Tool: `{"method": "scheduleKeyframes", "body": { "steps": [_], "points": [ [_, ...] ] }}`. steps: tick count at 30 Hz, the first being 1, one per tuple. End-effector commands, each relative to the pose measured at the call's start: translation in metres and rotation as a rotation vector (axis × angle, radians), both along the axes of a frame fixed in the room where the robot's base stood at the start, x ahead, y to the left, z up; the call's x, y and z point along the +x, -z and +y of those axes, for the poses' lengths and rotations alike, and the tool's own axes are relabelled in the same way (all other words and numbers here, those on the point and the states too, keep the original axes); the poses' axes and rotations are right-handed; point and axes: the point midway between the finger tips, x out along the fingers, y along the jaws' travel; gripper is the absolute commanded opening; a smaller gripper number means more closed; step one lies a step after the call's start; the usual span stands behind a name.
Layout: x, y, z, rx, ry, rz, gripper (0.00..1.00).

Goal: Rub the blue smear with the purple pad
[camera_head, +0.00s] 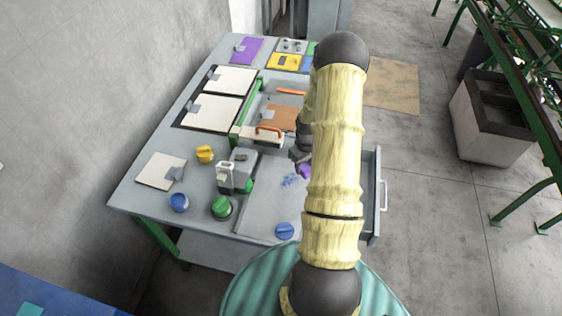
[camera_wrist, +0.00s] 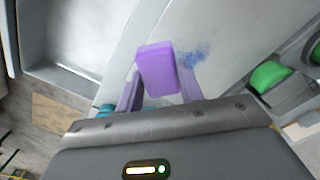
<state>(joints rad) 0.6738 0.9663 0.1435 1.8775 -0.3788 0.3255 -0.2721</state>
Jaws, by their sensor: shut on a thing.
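The purple pad (camera_wrist: 157,70) is a small block held between the two fingers of my gripper (camera_wrist: 158,90), which is shut on it. In the head view, the purple pad (camera_head: 305,171) shows only in part beside my arm, and my gripper (camera_head: 300,155) is largely hidden by the arm. The blue smear (camera_head: 291,180) is a speckled patch on the pale grey work surface, just left of and below the pad. In the wrist view, the blue smear (camera_wrist: 192,56) lies just right of the pad. I cannot tell whether the pad touches the surface.
An orange-handled tool (camera_head: 268,131) stands behind the smear. A green knob (camera_head: 221,206), a blue knob (camera_head: 179,202), a yellow knob (camera_head: 205,154) and a grey clamp-like block (camera_head: 240,165) are to the left. A blue round knob (camera_head: 285,230) sits nearer. An open drawer (camera_head: 371,190) projects right.

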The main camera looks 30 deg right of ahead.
Motion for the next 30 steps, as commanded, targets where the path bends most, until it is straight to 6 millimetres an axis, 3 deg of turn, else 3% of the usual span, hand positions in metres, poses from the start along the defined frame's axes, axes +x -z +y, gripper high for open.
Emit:
{"method": "scheduleKeyframes", "body": {
  "steps": [7,30],
  "points": [
    [0.005,-0.021,0.009,0.000,-0.019,-0.001,0.16],
    [0.003,-0.021,0.005,0.000,-0.011,-0.001,0.16]
  ]
}}
